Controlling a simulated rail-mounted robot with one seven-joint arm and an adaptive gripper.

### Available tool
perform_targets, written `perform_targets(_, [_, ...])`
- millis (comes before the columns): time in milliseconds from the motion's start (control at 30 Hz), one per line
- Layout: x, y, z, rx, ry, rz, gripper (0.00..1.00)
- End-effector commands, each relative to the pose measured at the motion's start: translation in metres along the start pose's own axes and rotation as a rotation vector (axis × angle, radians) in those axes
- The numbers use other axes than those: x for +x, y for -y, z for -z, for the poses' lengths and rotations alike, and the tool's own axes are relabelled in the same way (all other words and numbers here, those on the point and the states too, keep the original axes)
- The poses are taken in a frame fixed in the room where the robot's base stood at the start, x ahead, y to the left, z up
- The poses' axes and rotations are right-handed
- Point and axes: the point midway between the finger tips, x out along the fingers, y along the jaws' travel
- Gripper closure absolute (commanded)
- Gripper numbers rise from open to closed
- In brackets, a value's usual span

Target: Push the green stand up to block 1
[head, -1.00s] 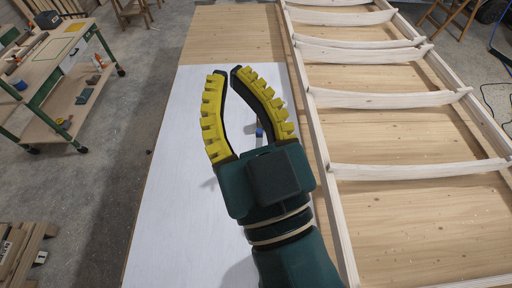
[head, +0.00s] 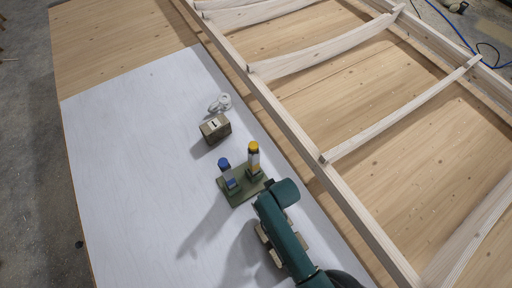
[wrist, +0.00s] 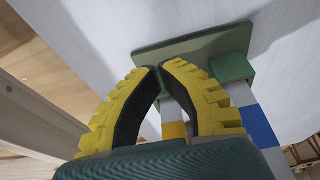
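The green stand (head: 240,198) lies on the white sheet in the head view, with a blue-topped post (head: 226,168) and a yellow-topped post (head: 253,155) upright on it. Its green base also shows in the wrist view (wrist: 195,45). A small olive block (head: 215,129) with a pale label stands beyond the stand, apart from it; its mark is too small to read surely. In the wrist view my gripper (wrist: 158,67) has its yellow fingertips together, close to the stand's base edge; contact is unclear. A post shows behind the fingers. In the head view my arm hides most of the fingers.
A small white looped object (head: 220,103) lies just beyond the block. A pale wooden frame with slats (head: 300,135) runs along the right of the white sheet (head: 130,170). The sheet's left side is clear.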

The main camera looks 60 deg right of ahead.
Motion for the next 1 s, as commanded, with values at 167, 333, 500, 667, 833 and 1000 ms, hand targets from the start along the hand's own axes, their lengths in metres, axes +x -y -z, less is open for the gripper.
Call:
perform_targets(167, [0.024,0.0,-0.002,0.0,0.001,0.0,1.0])
perform_targets(333, [0.052,0.0,-0.002,0.0,-0.002,0.0,1.0])
perform_targets(500, [0.079,0.0,-0.001,-0.001,-0.003,0.0,1.0])
perform_targets(667, [0.103,0.0,-0.001,-0.001,-0.003,0.0,1.0])
perform_targets(833, [0.111,0.0,0.024,-0.001,-0.008,0.0,1.0])
perform_targets(1000, [0.111,0.001,0.037,-0.001,-0.003,0.0,1.0])
